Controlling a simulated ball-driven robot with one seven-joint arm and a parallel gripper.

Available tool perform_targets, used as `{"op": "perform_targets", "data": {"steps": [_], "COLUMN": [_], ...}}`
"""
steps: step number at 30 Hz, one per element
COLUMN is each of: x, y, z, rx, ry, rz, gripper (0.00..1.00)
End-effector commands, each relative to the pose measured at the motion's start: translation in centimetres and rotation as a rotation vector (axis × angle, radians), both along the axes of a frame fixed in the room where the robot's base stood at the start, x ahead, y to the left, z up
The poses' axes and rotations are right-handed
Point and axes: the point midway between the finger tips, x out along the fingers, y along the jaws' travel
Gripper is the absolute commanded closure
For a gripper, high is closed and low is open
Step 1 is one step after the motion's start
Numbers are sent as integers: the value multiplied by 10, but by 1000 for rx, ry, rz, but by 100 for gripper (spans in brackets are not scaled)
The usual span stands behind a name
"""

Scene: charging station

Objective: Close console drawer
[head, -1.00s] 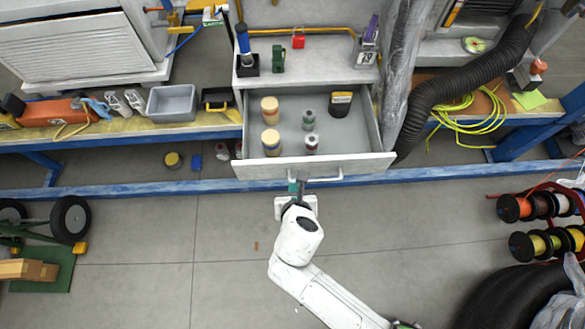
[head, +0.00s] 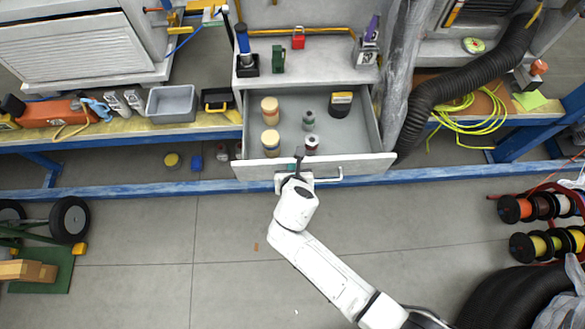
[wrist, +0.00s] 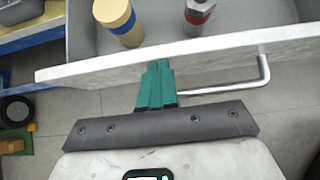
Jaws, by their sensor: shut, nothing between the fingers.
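The console drawer (head: 250,171) is pulled out from the grey console and stands open in the head view. Its front panel also crosses the wrist view (wrist: 215,57). A bar handle (head: 326,178) sits on the drawer front; it also shows in the wrist view (wrist: 225,88). My gripper (head: 298,155) is at the drawer front, near the handle's left part. In the wrist view its green fingers (wrist: 158,72) are together and empty, their tips at the front panel, left of the handle's right bend. Whether they touch the panel or the handle I cannot tell.
Jars with tan lids (head: 270,142) and small cans (head: 311,143) stand inside the drawer. A workbench with a grey bin (head: 172,103) is at the left. A black hose (head: 430,105) hangs right of the drawer. The floor (head: 150,230) in front is mostly clear.

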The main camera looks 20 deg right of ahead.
Motion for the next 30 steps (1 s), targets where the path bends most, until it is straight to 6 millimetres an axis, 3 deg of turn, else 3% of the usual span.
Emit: {"op": "perform_targets", "data": {"steps": [5, 11, 30], "x": [8, 39, 200], "y": [-2, -10, -54], "z": [0, 1, -5], "rx": [0, -1, -1], "ry": [0, -2, -3], "rz": [-1, -1, -2], "gripper": [100, 100, 100]}}
